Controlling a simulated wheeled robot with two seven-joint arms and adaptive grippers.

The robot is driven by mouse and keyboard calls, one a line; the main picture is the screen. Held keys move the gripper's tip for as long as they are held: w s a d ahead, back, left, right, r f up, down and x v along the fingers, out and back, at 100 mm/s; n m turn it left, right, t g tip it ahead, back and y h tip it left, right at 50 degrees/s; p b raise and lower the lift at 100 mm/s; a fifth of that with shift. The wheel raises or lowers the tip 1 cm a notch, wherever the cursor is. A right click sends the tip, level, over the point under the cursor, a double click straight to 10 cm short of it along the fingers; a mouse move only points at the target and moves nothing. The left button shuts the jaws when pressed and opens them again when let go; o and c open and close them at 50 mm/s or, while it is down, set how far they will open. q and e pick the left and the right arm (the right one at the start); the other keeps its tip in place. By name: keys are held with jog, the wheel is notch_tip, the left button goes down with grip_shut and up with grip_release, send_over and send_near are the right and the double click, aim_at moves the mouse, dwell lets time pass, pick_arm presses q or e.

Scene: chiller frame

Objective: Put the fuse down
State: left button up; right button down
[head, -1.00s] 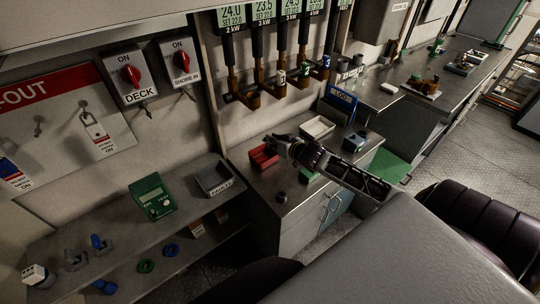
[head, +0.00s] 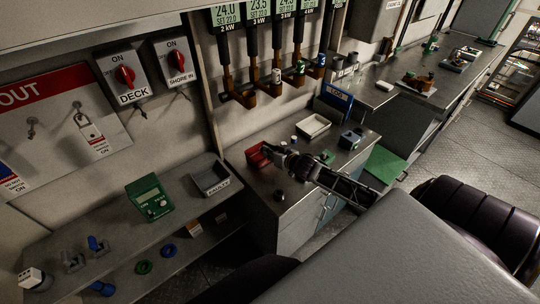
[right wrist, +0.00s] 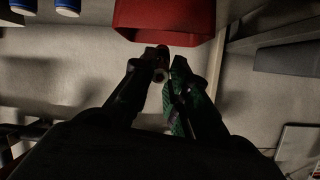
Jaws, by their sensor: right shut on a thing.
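My right gripper (head: 268,149) is beside the red bin (head: 257,157) on the metal counter, at the bin's right side in the head view. In the right wrist view its fingertips (right wrist: 168,70) are closed on a small cylinder with a reddish body and a pale end, the fuse (right wrist: 160,73). The red bin (right wrist: 165,18) shows just beyond the fingertips there; whether the fuse touches it I cannot tell. The fuse is too small and hidden to make out in the head view. My left gripper is not in view.
A white tray (head: 313,126), a blue LOG binder (head: 337,98) and a small dark knob-like piece (head: 279,195) are on the same counter. A grey tray marked FAULTY (head: 211,178) and a green meter (head: 150,198) stand on the left shelf. Coloured fuse holders hang above.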

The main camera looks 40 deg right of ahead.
jog(key=shift+f, duration=1.05)
jog(key=shift+f, duration=0.55)
jog(key=c, duration=1.4)
grip_release()
jog(key=shift+r, duration=0.1)
jog(key=shift+s+r, duration=0.1)
jog(key=shift+r, duration=0.4)
jog(key=shift+v, duration=5.9)
jog(key=shift+d, duration=0.1)
